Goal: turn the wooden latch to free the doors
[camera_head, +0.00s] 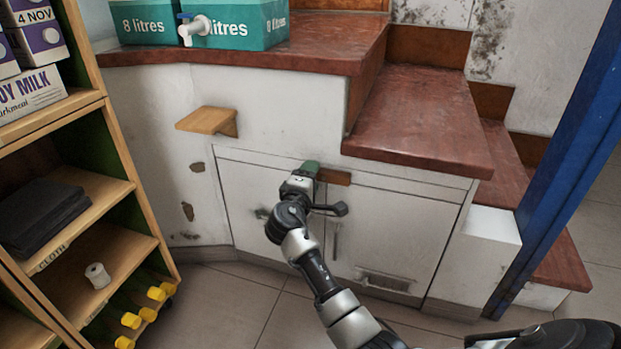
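The wooden latch (334,177) is a small reddish-brown bar at the top edge of the cupboard doors, near where they meet. It looks about level, and its left end is hidden behind my gripper. The left door (245,195) and right door (397,228) are pale and look closed. My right gripper (308,168) is at the latch's left end, on an arm coming in from the lower right. A green piece shows at its tip. Whether the fingers touch or hold the latch cannot be told. My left gripper is out of view.
A wooden bracket (207,121) sticks out from the wall at left. Red-topped steps (425,115) overhang the doors. A wooden shelf unit (119,150) stands at left and a blue post (560,170) at right. The tiled floor (220,305) before the doors is clear.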

